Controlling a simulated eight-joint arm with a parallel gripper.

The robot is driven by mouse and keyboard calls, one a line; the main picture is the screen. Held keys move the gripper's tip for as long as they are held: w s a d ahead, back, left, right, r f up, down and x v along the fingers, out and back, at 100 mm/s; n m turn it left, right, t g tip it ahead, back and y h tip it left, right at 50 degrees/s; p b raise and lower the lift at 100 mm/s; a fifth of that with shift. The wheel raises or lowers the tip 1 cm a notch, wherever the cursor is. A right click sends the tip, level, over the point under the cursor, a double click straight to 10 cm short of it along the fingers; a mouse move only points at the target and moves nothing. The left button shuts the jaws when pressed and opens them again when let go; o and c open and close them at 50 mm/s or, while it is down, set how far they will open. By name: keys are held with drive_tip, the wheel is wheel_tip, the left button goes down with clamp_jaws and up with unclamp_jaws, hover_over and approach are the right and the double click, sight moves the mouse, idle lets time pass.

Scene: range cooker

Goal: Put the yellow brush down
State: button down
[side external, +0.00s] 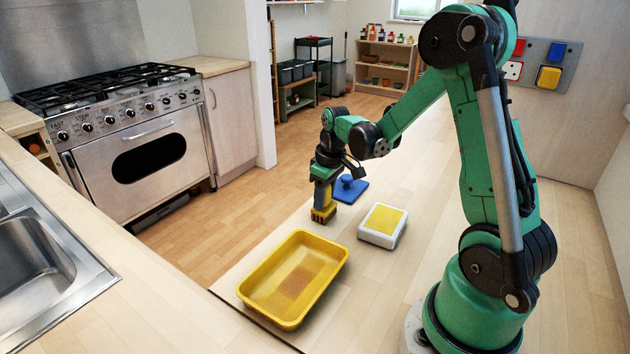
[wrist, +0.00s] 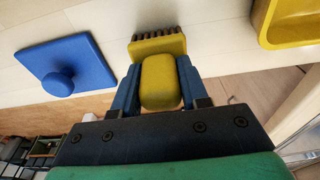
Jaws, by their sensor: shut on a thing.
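The yellow brush (side external: 323,213) hangs bristles down from my gripper (side external: 322,180). In the wrist view the two blue fingers of my gripper (wrist: 160,88) are shut on the handle of the yellow brush (wrist: 157,50). In the side view the bristles are at or just above the wooden table (side external: 375,270); I cannot tell whether they touch it. Part of the handle is hidden between the fingers.
A yellow tray (side external: 328,281) stands in front of the brush. A white box with a yellow top (side external: 382,225) is to its right. A blue lid-like piece with a knob (side external: 349,189) lies just behind; it also shows in the wrist view (wrist: 85,62). The table's edge is left.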

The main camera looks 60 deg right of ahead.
sight(330, 207)
drive_tip(key=shift+c, duration=2.3)
unclamp_jaws()
drive_tip(key=shift+f, duration=0.1)
wheel_tip(330, 207, up, 12)
drive_tip(key=s, duration=0.2)
drive_tip(key=s+a+t, duration=0.1)
drive_tip(key=a+t, duration=0.2)
drive_tip(key=a, duration=0.5)
drive_tip(key=s+a+f+t, duration=0.1)
drive_tip(key=a+t, duration=0.1)
drive_tip(key=a, duration=0.6)
drive_tip(key=shift+s+a+f+t, duration=0.2)
drive_tip(key=shift+s+t, duration=0.1)
drive_tip(key=shift+t, duration=0.1)
